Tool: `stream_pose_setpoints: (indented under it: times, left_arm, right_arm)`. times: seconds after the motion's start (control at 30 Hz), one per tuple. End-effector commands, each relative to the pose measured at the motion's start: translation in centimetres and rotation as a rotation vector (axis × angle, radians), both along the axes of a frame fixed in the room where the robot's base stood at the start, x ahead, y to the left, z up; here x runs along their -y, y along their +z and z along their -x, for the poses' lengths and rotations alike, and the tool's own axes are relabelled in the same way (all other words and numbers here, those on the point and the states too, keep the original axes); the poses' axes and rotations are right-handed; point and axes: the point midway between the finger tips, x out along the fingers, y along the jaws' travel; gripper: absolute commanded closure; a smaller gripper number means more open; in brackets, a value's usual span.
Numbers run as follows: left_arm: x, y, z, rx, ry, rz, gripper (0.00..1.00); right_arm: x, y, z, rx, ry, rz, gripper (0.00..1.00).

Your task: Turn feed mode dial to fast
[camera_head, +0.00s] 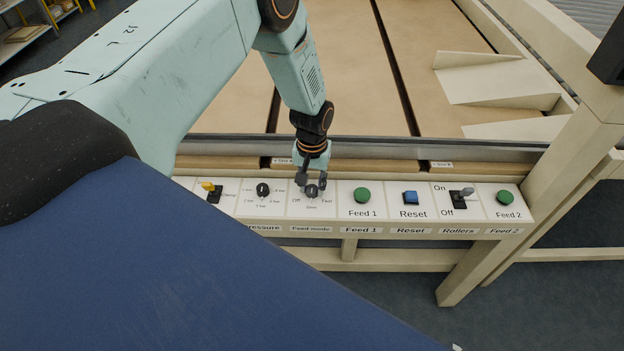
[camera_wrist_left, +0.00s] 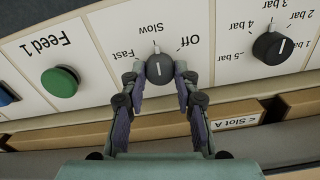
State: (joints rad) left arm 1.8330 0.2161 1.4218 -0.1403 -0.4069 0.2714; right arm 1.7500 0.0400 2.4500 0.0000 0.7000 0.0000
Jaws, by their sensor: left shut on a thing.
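The feed mode dial (camera_head: 312,191) is a small dark knob on the white control panel, with Off, Slow and Fast printed around it. In the left wrist view the dial (camera_wrist_left: 160,69) shows upside-down labels: Off at right, Slow above, Fast at left. A pale mark shows at its Slow side, but I cannot tell its exact setting. My left gripper (camera_head: 312,184) reaches down from above, and its fingers (camera_wrist_left: 160,84) are shut on the dial from both sides. They hide part of the dial's rim. My right gripper is not in view.
The pressure dial (camera_head: 263,190) and a yellow-tipped switch (camera_head: 209,188) sit left of the feed mode dial. The green Feed 1 button (camera_head: 362,195), blue Reset button (camera_head: 410,197), rollers switch (camera_head: 464,193) and green Feed 2 button (camera_head: 505,197) sit to its right.

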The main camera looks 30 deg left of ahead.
Motion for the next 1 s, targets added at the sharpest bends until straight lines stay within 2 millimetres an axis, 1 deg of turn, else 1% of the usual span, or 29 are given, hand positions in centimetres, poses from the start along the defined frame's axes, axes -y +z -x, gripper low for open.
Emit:
stream_pose_setpoints:
  times: [0.03, 0.1, 0.7, 1.0]
  left_arm:
    - [0.1, -0.1, 0.5, -0.011, 0.043, 0.001, 1.00]
    - [0.1, -0.2, 0.5, -0.013, 0.109, 0.001, 1.00]
    - [0.1, -0.2, 0.6, -0.014, 0.677, -0.001, 1.00]
    - [0.1, -0.3, 0.6, -0.014, 0.922, -0.002, 1.00]
  right_arm:
    - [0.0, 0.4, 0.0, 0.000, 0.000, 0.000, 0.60]
    - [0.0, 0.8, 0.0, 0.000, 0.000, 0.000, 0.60]
    - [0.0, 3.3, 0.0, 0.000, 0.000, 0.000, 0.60]
    - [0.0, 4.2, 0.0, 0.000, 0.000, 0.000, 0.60]
